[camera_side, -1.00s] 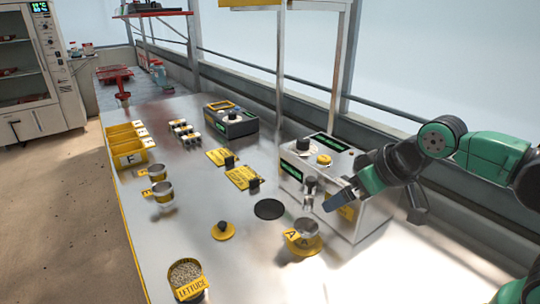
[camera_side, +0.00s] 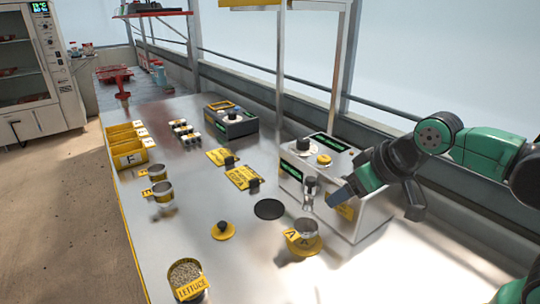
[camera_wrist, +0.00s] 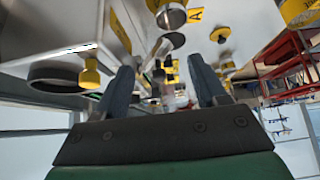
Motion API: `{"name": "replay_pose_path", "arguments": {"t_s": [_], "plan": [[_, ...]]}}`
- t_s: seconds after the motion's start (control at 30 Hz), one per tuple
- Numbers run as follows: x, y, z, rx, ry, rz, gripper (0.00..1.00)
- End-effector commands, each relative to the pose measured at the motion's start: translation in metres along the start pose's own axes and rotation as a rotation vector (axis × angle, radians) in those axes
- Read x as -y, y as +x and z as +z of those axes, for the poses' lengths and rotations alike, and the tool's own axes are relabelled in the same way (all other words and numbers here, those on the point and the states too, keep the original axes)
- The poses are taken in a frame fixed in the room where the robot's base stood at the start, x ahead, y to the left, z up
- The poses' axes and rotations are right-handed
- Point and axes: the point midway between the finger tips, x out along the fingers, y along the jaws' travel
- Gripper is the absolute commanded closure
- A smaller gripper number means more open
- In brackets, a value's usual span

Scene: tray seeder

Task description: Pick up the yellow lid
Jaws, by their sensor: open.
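The yellow lid (camera_side: 223,232), a flat round disc with a dark knob, lies on the metal bench left of the cup marked A. My gripper (camera_side: 337,200) is in the air at the right, in front of the seeder machine and well apart from the lid. In the wrist view my gripper's two dark fingers (camera_wrist: 160,82) stand apart with nothing held between them.
The metal cup marked A (camera_side: 306,231) stands on a yellow base right of the lid. A black disc (camera_side: 269,209) lies behind the lid. The seeder machine (camera_side: 319,180) is close to my gripper. A lettuce seed pot (camera_side: 187,279) stands at the front left.

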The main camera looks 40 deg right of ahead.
Motion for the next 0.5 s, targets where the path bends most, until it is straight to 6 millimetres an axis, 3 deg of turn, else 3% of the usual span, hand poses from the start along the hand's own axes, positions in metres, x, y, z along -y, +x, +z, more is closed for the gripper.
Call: {"name": "replay_pose_path", "arguments": {"t_s": [0.27, 0.5], "plan": [[0.028, 0.022, -0.054, 0.076, -0.191, -0.095, 0.35], [0.068, 0.078, -0.092, 0.148, -0.411, -0.216, 0.35]]}}
